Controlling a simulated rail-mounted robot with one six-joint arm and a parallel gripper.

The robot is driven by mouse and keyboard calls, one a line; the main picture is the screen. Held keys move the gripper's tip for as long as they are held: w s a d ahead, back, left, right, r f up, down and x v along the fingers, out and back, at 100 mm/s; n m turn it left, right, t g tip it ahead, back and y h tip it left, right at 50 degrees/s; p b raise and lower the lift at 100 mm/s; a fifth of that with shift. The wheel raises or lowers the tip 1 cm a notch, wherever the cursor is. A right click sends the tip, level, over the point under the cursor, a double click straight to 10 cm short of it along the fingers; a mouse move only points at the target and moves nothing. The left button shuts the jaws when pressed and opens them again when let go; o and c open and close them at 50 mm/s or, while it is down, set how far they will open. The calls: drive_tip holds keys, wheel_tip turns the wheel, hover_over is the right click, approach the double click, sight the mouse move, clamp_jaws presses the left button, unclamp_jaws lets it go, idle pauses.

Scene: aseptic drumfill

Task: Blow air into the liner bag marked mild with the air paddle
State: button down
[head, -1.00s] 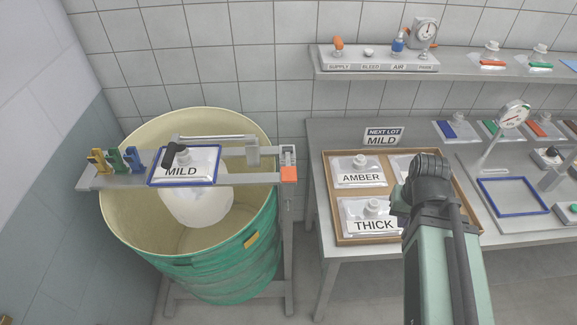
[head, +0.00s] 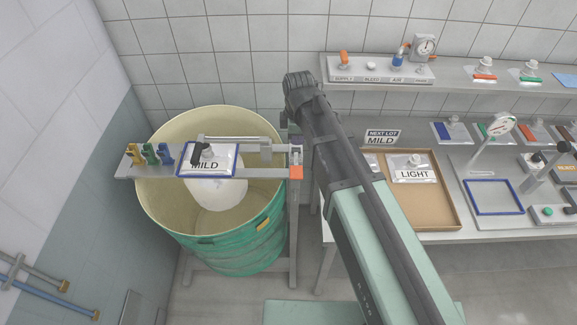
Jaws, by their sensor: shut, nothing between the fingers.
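The liner bag marked MILD (head: 222,160) sits in a blue frame on the bar across the green drum (head: 235,247). A pale rounded bulge (head: 217,193) hangs below it inside the drum. A dark clip-like part stands at the bag's spout. The blue air paddle (head: 397,57) stands above the AIR label on the shelf panel (head: 378,76), with an orange paddle (head: 343,58) over SUPPLY at its left. My arm reaches up between the drum and the bench. Its gripper does not show; the visible dark end looks like an arm joint.
A grey bar with an orange block (head: 296,172) supports the frame. Yellow, green and blue clips (head: 149,155) stand at its left end. A tray (head: 436,213) with a LIGHT bag (head: 414,169) lies on the bench. A gauge (head: 424,47) stands on the shelf. A NEXT LOT MILD sign (head: 381,138) stands behind the tray.

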sight(296, 173)
wheel_tip(296, 173, down, 14)
drive_tip(key=b, duration=1.4)
drive_tip(key=shift+f, duration=0.15)
